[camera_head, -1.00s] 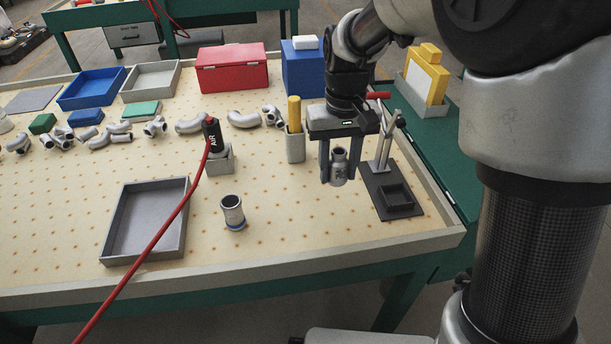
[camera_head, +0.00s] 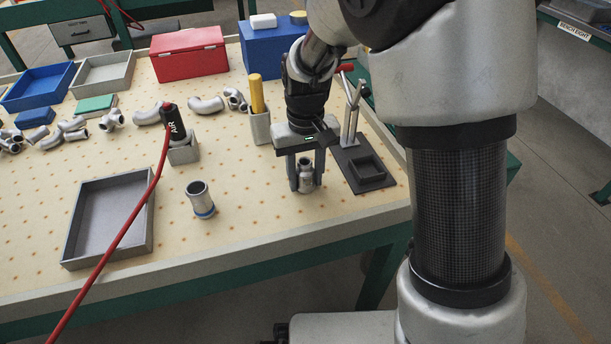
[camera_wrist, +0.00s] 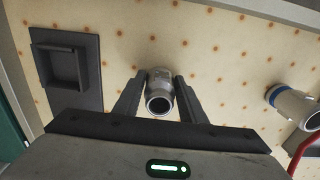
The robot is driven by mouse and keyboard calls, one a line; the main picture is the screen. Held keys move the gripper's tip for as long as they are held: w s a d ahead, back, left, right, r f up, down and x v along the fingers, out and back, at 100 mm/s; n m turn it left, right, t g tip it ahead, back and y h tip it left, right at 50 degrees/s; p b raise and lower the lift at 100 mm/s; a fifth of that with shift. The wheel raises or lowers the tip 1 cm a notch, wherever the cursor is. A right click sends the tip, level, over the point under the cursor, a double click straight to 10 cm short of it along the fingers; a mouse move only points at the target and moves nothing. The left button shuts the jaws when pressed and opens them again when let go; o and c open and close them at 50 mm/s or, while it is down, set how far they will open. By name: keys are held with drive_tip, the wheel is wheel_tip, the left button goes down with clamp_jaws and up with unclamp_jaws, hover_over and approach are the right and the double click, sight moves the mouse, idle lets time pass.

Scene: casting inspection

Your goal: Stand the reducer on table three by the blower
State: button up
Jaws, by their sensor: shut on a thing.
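The reducer (camera_head: 305,174) is a grey metal stepped fitting with an open round mouth at the top. It is upright between the two dark fingers of my gripper (camera_head: 306,184), which is shut on it. In the wrist view the reducer (camera_wrist: 159,92) shows its open mouth between the fingertips. It is low over the perforated tabletop; I cannot tell whether its base touches. The blower (camera_head: 173,121), black with "AIR" on it and a red hose, stands in a grey holder to the left and farther back.
A blue-ringed fitting (camera_head: 201,199) stands to the left, with an empty grey tray (camera_head: 69,232) beyond it. A dark stand (camera_head: 363,170) with a square recess is close on the right. A grey cup (camera_head: 260,127) holding a yellow piece is behind. Bare tabletop lies in front.

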drive_tip(key=o, duration=1.3)
wheel_tip(320, 180, up, 11)
drive_tip(key=p, duration=0.3)
drive_tip(key=shift+f, duration=0.1)
drive_tip(key=s+d+r+m+t, duration=0.2)
drive_tip(key=s+d+r, duration=0.6)
drive_tip(key=r, duration=0.2)
drive_tip(key=s+d+t, duration=0.1)
drive_tip(key=s, duration=0.2)
drive_tip(key=s+d+r+t, duration=0.1)
drive_tip(key=s+d, duration=0.1)
drive_tip(key=s, duration=0.1)
drive_tip(key=s+d+m+t, duration=0.1)
drive_tip(key=s+d, duration=0.1)
drive_tip(key=s, duration=0.2)
drive_tip(key=shift+r+t, duration=0.15)
drive_tip(key=shift+t, duration=0.15)
